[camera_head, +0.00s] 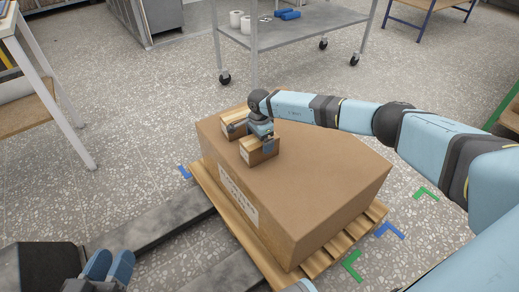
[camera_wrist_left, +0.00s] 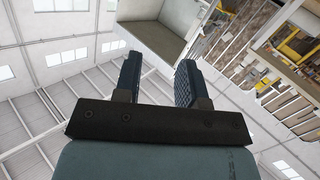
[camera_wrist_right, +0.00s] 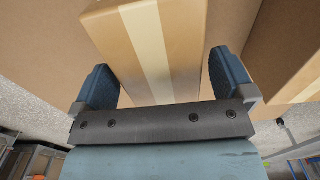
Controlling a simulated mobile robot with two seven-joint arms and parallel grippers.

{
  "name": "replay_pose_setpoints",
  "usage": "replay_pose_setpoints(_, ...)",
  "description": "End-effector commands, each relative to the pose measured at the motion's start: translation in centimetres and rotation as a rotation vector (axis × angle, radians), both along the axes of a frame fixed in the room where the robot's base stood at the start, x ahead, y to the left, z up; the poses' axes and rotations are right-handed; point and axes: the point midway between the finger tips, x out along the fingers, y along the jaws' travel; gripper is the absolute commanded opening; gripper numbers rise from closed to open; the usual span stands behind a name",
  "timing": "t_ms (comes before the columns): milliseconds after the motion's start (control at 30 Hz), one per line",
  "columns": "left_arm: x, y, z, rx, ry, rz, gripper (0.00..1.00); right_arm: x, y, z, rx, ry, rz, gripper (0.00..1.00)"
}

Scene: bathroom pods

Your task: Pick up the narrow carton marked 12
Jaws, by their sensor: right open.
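Two small taped cartons stand on top of a large brown box (camera_head: 310,175): a front one (camera_head: 259,151) and one behind it to the left (camera_head: 235,121). I cannot read a 12 on either. My right gripper (camera_head: 262,137) is down at the cartons, partly hiding them. In the right wrist view its open fingers (camera_wrist_right: 165,78) stand either side of a carton with a pale tape strip (camera_wrist_right: 150,40); contact is unclear. Another carton (camera_wrist_right: 285,50) is close beside the right-hand finger. My left gripper (camera_head: 108,268) is open and empty, low at the left; its fingers (camera_wrist_left: 158,62) are apart.
The large box sits on a wooden pallet (camera_head: 232,222) and has a white label (camera_head: 238,195). A metal wheeled cart (camera_head: 295,30) stands behind it, and a white-legged table (camera_head: 25,112) is at the left. Open speckled floor (camera_head: 135,120) lies between.

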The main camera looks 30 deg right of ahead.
Motion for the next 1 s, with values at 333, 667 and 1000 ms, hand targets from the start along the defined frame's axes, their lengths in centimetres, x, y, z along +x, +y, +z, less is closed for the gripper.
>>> replay_pose_setpoints(333,0.0,0.0,0.1,-0.001,-0.001,0.0,0.37,0.0,0.0,0.1,0.0,0.0,0.0,0.49)
replay_pose_setpoints(667,0.0,0.0,0.2,0.001,-0.003,0.0,0.37,0.1,0.0,0.6,0.001,-0.002,0.0,0.39)
replay_pose_setpoints(1000,0.1,0.2,4.3,-0.059,-0.1,0.04,0.37,0.1,0.0,7.7,0.001,-0.005,0.001,0.39)
